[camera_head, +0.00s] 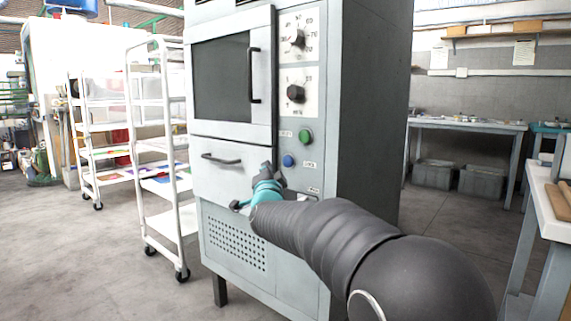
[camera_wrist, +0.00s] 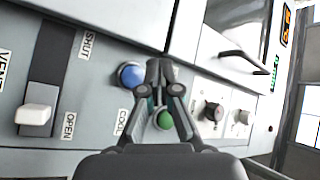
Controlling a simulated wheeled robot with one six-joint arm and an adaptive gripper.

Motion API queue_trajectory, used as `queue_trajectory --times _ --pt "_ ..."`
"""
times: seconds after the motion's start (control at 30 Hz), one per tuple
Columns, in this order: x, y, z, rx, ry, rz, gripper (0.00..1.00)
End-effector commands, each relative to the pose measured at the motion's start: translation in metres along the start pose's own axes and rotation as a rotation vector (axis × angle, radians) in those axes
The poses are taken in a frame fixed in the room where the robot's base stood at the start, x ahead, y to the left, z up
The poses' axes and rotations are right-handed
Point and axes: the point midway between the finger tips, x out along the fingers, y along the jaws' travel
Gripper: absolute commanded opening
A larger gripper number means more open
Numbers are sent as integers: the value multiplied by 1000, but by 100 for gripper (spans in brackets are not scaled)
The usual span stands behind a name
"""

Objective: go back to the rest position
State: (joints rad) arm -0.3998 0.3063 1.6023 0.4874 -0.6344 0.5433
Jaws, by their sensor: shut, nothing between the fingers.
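My gripper (camera_wrist: 158,68) is shut and empty in the wrist view. Its fingertips are in front of the machine's panel, between a blue button (camera_wrist: 131,75) and a green button (camera_wrist: 164,119); whether they touch the panel I cannot tell. In the head view my arm reaches forward from the lower right, and my gripper (camera_head: 265,168) is in front of the grey machine (camera_head: 235,195), by its closed drawer. The blue button (camera_head: 289,160) and green button (camera_head: 306,137) show just right of and above it.
In the wrist view a white vent slider (camera_wrist: 36,115) sits near OPEN. The machine has a door handle (camera_head: 254,75) and dark knobs (camera_head: 296,93). White rack trolleys (camera_head: 160,150) stand at left. Workbenches (camera_head: 470,125) stand at right.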

Motion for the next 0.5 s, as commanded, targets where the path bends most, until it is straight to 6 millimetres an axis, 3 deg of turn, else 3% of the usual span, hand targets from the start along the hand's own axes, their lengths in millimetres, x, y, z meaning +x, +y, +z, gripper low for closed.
queue_trajectory --times 0.33,0.43,0.5 --pt "0 4 6 -34 -28 16 0" --pt "-3 16 28 -99 -125 60 0" --pt "-14 42 57 -172 -244 120 0"
